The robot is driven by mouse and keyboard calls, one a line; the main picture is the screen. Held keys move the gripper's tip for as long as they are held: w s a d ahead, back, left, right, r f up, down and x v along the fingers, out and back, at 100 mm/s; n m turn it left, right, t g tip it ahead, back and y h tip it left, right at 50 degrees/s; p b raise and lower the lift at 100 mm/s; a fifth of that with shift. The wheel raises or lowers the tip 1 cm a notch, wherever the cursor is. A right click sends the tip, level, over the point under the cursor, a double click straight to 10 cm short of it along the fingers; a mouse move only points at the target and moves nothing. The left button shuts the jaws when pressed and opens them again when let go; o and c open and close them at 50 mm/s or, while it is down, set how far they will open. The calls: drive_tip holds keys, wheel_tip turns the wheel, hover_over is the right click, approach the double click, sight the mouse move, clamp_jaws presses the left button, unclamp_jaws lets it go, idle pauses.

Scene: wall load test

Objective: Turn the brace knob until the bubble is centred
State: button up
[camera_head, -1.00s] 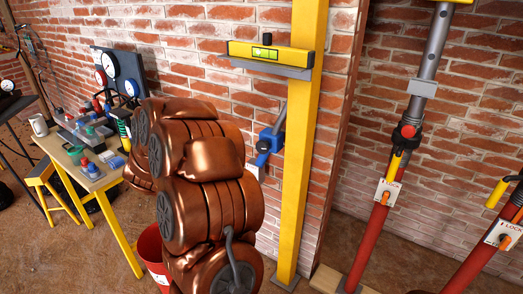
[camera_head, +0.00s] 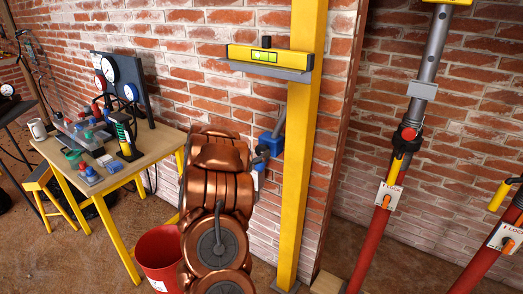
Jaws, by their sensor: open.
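A yellow spirit level (camera_head: 268,54) lies on a grey ledge fixed to the yellow upright post (camera_head: 300,150). Its green vial (camera_head: 264,57) shows, but the bubble is too small to place exactly. Lower on the post's left side is a blue bracket (camera_head: 273,142) with a dark knob-like part (camera_head: 262,152); my arm stands close to its left and partly covers it. I cannot tell for sure that this is the brace knob. My copper-coloured arm rises in the middle of the view, and my gripper is hidden behind it.
A wooden table (camera_head: 152,146) with gauges (camera_head: 108,69), bottles and tools stands at left. A red bucket (camera_head: 160,252) is on the floor beside my arm. Red and grey props (camera_head: 366,245) lean at right. A brick wall (camera_head: 215,85) closes the back.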

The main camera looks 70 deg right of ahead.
sight(261, 151)
drive_tip(key=shift+x, duration=1.7)
drive_tip(key=shift+c, duration=0.5)
drive_tip(key=c, duration=1.1)
drive_tip(key=shift+o, duration=0.2)
drive_tip(key=shift+f, duration=0.1)
drive_tip(key=shift+m, duration=0.3)
drive_tip(key=shift+f+m+b, duration=0.15)
drive_tip(key=shift+m+b, duration=0.35)
drive_tip(key=shift+b, duration=0.25)
drive_tip(key=m+b, duration=0.2)
drive_tip(key=m, duration=0.1)
drive_tip(key=shift+b, duration=0.4)
drive_tip(key=shift+s+m+b, duration=0.15)
drive_tip(key=shift+m+b, duration=0.95)
drive_tip(key=shift+m, duration=0.2)
drive_tip(key=shift+r, duration=0.25)
